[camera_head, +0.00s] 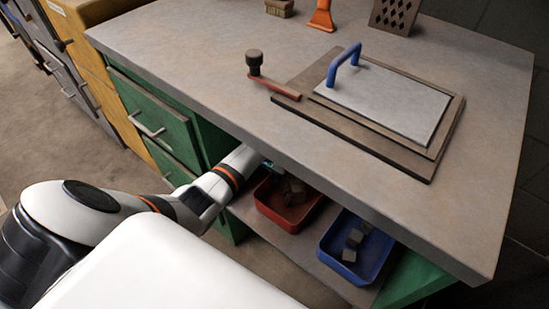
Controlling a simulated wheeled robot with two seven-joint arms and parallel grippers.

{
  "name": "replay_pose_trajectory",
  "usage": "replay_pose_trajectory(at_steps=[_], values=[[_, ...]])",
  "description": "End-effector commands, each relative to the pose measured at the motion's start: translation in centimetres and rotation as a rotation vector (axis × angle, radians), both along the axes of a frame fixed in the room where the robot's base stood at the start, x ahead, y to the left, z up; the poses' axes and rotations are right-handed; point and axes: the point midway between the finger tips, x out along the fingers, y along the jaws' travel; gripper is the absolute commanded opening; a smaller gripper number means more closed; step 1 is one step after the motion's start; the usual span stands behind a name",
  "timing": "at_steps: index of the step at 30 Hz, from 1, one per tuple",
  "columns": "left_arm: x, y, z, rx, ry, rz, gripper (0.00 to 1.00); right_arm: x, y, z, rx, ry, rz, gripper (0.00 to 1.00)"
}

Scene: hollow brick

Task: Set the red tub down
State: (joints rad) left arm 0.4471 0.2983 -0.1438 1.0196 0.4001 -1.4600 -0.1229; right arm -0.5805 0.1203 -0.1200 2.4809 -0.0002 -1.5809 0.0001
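The red tub (279,214) sits on the open shelf below the worktop, with several dark blocks (293,191) in it. Its far part is hidden under the worktop's edge. My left arm reaches in from the left, and its wrist goes under the worktop beside the tub's left side. My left gripper (268,163) shows only as a small dark piece at the tub's far left corner. Its fingers are mostly hidden, so I cannot tell whether they hold the tub's rim. My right gripper is not in view.
A blue tub (327,246) with several grey blocks stands on the shelf (300,246) to the right of the red tub. The worktop (200,60) overhangs both. On it lies a board (420,164) carrying a metal plate (385,97) with a blue handle (345,60).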

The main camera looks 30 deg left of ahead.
Motion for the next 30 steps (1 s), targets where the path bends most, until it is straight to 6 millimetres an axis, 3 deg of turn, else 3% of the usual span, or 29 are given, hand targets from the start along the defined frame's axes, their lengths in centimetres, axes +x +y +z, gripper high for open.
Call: replay_pose_trajectory(at_steps=[1,3,6,16,23,25,30], values=[[0.1,0.0,-0.1,-0.001,-0.002,0.000,0.00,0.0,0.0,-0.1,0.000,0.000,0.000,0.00],[0.0,0.0,-0.2,0.000,0.001,0.000,0.13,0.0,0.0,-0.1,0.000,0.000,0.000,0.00],[0.0,0.0,-0.2,0.000,0.001,0.000,0.25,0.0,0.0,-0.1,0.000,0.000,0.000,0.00],[0.0,0.0,0.3,0.000,-0.001,0.000,0.25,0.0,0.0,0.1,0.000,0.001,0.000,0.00],[0.0,0.3,4.2,0.002,-0.002,-0.001,0.25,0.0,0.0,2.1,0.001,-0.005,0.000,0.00],[0.1,0.4,5.5,0.001,-0.001,-0.001,0.25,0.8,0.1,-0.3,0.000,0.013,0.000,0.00],[0.1,0.5,8.2,0.000,0.000,0.000,0.25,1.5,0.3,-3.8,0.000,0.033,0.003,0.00]])
